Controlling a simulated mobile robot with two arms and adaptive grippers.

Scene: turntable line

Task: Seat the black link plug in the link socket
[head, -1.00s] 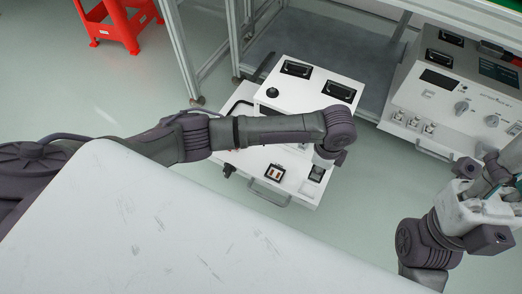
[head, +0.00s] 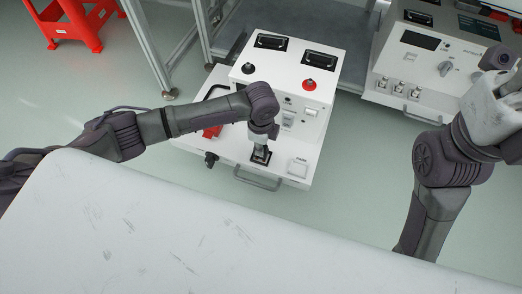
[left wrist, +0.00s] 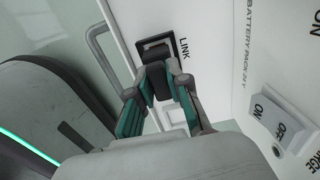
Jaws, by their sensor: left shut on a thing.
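The black link plug (left wrist: 159,80) is between the fingers of my left gripper (left wrist: 156,100), which is shut on it. In the left wrist view the plug's far end meets the black-framed link socket (left wrist: 152,47), beside the word LINK. In the head view my left gripper (head: 260,146) points down over the link socket (head: 261,157) on the front ledge of the white battery unit (head: 230,158). The fingers hide part of the socket, and I cannot tell how deep the plug sits. My right arm's hand (head: 495,110) is at the right edge, its fingertips not shown.
A bare white pad (head: 298,168) lies right of the socket. A metal front handle (head: 257,183), a black knob (head: 211,159) and a red piece (head: 212,131) are nearby. A white table (head: 150,225) fills the foreground.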

